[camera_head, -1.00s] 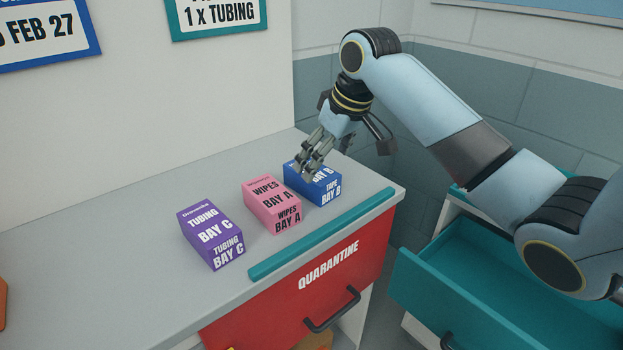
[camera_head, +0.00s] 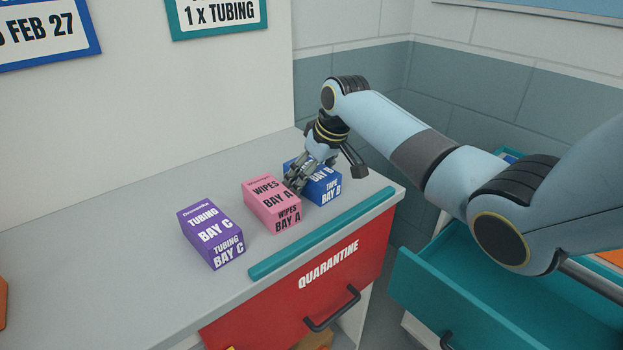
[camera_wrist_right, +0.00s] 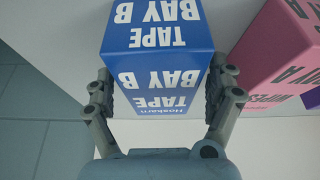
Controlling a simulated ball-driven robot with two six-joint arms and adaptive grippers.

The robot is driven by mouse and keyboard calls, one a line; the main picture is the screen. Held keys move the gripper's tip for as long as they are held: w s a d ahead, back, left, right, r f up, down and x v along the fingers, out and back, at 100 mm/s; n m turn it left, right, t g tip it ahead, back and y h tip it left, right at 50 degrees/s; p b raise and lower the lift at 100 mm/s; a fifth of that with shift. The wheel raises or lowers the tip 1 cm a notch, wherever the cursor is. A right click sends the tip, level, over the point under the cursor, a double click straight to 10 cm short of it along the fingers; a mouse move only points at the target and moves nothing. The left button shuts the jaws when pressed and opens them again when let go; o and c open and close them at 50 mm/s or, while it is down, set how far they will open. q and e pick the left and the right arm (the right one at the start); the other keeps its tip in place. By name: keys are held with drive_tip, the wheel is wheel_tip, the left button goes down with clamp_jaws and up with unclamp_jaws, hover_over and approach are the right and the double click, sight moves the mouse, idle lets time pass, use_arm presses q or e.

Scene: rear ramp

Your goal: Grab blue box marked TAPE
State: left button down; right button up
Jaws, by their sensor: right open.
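The blue box marked TAPE, BAY B (camera_head: 325,188) stands on the grey counter, rightmost of three boxes. It also shows in the right wrist view (camera_wrist_right: 157,65), upside down there. My right gripper (camera_head: 296,183) is at the box, and its fingers cover part of the box's left side in the head view. In the right wrist view my right gripper (camera_wrist_right: 165,95) is open, with one finger on each side of the box's near end. Whether the fingers touch the box I cannot tell. My left gripper is not in view.
The pink WIPES box (camera_head: 270,205) stands close to the left of the blue box, near a finger. A purple TUBING box (camera_head: 211,237) is further left. A teal strip (camera_head: 320,235) edges the counter above the red QUARANTINE drawer (camera_head: 340,268). An open teal drawer (camera_head: 470,290) is at right.

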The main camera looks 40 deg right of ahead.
drive_tip(key=c, duration=1.4)
